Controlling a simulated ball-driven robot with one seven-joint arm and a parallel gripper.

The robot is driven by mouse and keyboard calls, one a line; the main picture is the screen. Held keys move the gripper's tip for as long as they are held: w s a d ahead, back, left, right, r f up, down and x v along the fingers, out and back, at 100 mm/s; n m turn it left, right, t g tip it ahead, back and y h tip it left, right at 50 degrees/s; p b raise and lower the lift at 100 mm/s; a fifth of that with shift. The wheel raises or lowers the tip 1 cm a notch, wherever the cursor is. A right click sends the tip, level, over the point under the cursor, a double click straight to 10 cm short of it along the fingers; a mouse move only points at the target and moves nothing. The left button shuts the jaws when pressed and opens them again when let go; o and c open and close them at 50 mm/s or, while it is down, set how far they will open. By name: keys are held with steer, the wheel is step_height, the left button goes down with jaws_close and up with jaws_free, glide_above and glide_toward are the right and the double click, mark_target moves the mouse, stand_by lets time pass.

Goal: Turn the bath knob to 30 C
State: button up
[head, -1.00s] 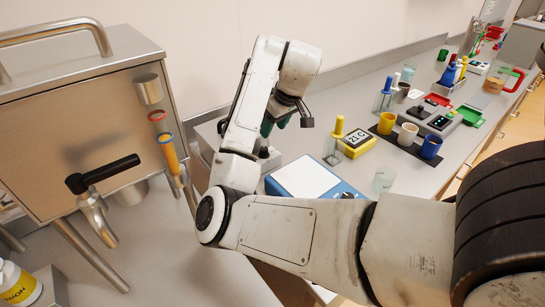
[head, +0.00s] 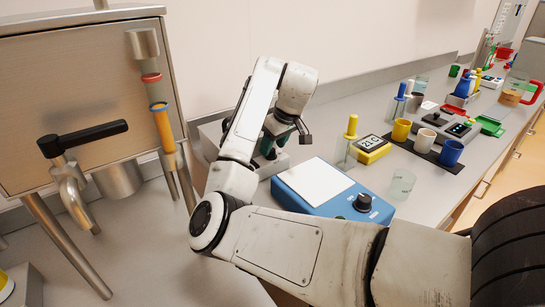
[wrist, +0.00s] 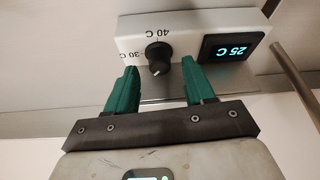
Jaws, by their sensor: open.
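The bath knob (wrist: 158,57) is a small black dial on a pale panel (wrist: 190,27) in the wrist view. The labels "40 C" and "30 C" appear upside down beside it, and the lit display (wrist: 234,49) reads 25 C. My gripper (wrist: 159,66) has green fingers, spread apart, one on each side of the knob. I see no clear contact; the knob looks slightly beyond the fingertips. In the head view my gripper (head: 268,146) points toward a grey box (head: 212,134) near the wall; my arm hides the knob there.
A blue device (head: 332,190) with a white top and its own black knob (head: 363,202) sits right of my arm. A yellow 21 C display (head: 371,149), cups (head: 451,153) and a clear beaker (head: 402,184) stand further right. A steel hopper (head: 75,100) with a tap stands left.

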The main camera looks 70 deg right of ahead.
steer(key=shift+b+x, duration=0.5)
steer(key=shift+x, duration=0.35)
jaws_close()
